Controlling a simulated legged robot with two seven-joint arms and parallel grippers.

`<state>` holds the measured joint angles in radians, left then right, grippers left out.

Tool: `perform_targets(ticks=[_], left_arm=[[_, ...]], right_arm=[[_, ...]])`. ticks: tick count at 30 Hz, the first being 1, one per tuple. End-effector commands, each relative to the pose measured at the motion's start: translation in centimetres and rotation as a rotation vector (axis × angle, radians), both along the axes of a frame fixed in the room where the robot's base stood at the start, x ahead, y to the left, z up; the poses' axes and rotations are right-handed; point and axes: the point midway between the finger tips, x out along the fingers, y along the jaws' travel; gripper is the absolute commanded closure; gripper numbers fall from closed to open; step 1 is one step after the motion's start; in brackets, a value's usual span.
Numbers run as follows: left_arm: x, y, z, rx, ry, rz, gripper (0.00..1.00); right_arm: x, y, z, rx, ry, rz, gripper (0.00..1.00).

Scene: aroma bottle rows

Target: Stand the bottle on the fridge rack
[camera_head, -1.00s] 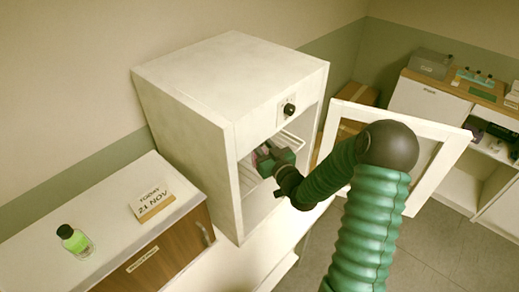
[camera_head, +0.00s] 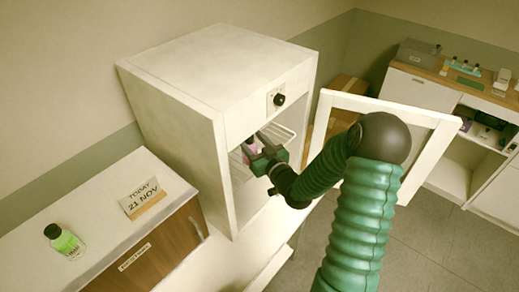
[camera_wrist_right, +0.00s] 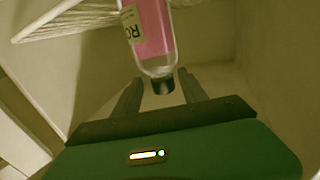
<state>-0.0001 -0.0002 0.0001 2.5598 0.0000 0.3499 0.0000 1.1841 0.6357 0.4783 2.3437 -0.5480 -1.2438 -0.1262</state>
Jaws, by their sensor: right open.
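A bottle of pink liquid with a white label and dark cap (camera_wrist_right: 155,30) is in the fridge (camera_head: 205,75). In the wrist view its cap lies between my right gripper's (camera_wrist_right: 163,92) two fingers, with gaps at both sides. In the head view my right gripper (camera_head: 254,152) is inside the open fridge, and a bit of the pink bottle (camera_head: 250,149) shows beside it. The white wire rack (camera_head: 281,134) is behind the gripper; it also shows at the wrist view's upper left (camera_wrist_right: 70,20). I cannot tell whether the bottle's base touches the rack. My left gripper is out of view.
The fridge door (camera_head: 432,165) stands open at the right, close to my arm. A bench (camera_head: 456,80) with small items is at the far right.

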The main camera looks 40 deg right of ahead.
Motion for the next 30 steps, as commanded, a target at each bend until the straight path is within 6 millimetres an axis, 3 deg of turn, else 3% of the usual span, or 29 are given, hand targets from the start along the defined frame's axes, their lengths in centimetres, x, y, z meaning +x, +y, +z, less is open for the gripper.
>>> perform_targets(ticks=[8,10,18,24,30], left_arm=[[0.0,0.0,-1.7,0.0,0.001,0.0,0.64],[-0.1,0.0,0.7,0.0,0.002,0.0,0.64],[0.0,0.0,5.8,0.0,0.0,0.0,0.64],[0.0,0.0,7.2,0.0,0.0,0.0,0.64],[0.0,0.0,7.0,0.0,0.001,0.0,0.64]], right_arm=[[-5.9,1.5,-0.3,-0.003,0.002,-0.002,0.5],[-6.3,1.5,0.9,0.007,0.001,0.0,0.5],[-8.1,2.1,0.8,0.007,0.002,0.0,0.5],[-10.3,2.6,0.2,0.002,0.0,-0.001,0.5],[-10.5,2.8,-0.1,-0.001,0.0,0.001,0.5]])
